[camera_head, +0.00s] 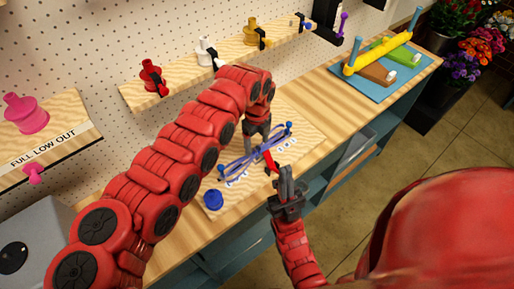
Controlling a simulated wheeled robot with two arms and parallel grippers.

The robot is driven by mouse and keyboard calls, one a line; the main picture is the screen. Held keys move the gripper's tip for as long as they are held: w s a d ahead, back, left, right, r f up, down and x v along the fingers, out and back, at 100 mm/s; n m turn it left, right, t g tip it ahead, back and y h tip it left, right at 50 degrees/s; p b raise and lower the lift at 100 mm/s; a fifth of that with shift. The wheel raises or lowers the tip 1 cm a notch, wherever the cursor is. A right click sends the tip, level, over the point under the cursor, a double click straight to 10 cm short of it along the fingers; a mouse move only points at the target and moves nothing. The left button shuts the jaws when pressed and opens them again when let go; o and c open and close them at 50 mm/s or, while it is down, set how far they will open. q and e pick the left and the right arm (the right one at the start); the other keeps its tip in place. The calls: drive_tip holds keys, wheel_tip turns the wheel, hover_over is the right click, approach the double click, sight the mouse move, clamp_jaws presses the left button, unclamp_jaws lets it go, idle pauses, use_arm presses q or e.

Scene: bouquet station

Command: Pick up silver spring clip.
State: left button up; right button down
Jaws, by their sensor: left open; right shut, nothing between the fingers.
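I cannot make out a silver spring clip for certain; it may be hidden behind my arms or too small to tell. My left gripper (257,143) is open, pointing down over a wooden board (312,139) on the bench. A blue-purple frame-like item (238,167) with blue knobs lies on that board, beneath and beside the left fingers. A small red strip (270,160) shows between the two grippers. My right gripper (285,178) is shut and empty, pointing up near the bench's front edge, just below the strip.
A blue round piece (213,199) sits at the board's near left corner. Pegboard shelves hold a pink spool (25,113), a red spool (152,76), a white one (206,52) and a yellow one (251,31). A blue mat (376,84) with a yellow-barred fixture lies at right.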

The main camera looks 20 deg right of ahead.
use_arm(q)
drive_tip(key=shift+f, duration=1.4)
clamp_jaws()
